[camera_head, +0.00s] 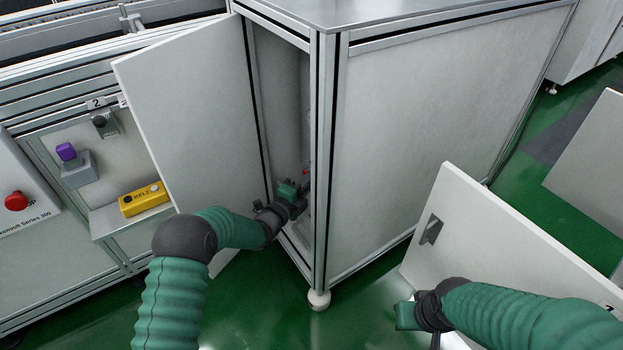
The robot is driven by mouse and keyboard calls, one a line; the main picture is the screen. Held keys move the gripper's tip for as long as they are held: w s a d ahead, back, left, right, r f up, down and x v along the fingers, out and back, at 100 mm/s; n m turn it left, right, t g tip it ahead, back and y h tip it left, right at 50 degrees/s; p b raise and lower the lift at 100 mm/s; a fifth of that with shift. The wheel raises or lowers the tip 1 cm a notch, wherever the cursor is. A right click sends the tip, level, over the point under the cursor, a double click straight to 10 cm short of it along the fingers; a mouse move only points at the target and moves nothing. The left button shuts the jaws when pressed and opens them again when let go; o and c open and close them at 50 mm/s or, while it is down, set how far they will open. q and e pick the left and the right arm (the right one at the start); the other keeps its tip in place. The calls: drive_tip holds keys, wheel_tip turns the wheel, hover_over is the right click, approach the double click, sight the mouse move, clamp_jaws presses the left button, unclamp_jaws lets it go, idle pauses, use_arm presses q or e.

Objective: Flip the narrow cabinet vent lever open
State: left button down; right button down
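The narrow cabinet (283,95) stands in the middle, with its white door (190,105) swung open to the left. My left gripper (303,190) reaches into the lower part of its opening. A small red part (306,171) shows just beyond the gripper; it may belong to the vent lever, but the lever's shape and position are hidden. I cannot tell whether the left gripper touches it or whether its fingers are open. My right gripper (404,316) is low on the right, in front of another white door panel; its fingers are not clear.
The white panel (500,250) at right has a dark handle (431,230). On the left are a red button (16,200), a purple-topped switch (66,152) and a yellow control box (143,198). Green floor (360,285) is free below the cabinet's foot (319,299).

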use_arm(q)
drive_tip(key=n+p, duration=0.1)
drive_tip(key=p, duration=0.1)
drive_tip(key=r+n+g+p, duration=0.1)
drive_tip(key=p, duration=0.1)
drive_tip(key=n+p, duration=0.1)
drive_tip(key=p, duration=0.2)
drive_tip(key=shift+a+r+n+g+y, duration=0.15)
drive_tip(key=shift+r+n+g+y, duration=0.15)
drive_tip(key=shift+n+y, duration=0.1)
drive_tip(key=shift+w+a+n+g+p, duration=0.15)
drive_tip(key=shift+n+g+p, duration=0.25)
drive_tip(key=shift+n+p, duration=0.5)
drive_tip(key=shift+p, duration=0.35)
drive_tip(key=shift+f, duration=0.1)
drive_tip(key=c, duration=1.4)
unclamp_jaws()
drive_tip(key=shift+c, duration=0.2)
